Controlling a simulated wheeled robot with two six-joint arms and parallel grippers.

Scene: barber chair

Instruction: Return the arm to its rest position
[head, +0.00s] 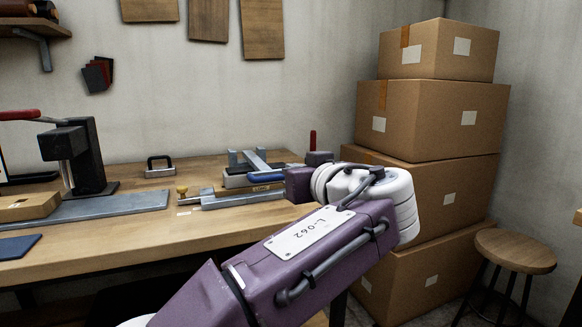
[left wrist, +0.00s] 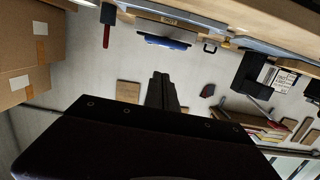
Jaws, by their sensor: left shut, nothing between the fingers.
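My left arm reaches in from the bottom of the head view. It is purple, carries a white plate marked L-062, and ends in a white wrist joint in front of the bench's right end. The fingers are hard to make out there. In the left wrist view my left gripper (left wrist: 161,76) shows as dark fingers closed together with nothing between them. The fingers stand clear of the bench and point toward the pale wall. My right gripper is in neither view.
The wooden bench (head: 110,245) holds a black press (head: 82,155), a black-handled block (head: 159,167) and clamp-like metal tools (head: 240,195). Cardboard boxes (head: 440,115) are stacked right of my arm. A round stool (head: 515,250) stands at right.

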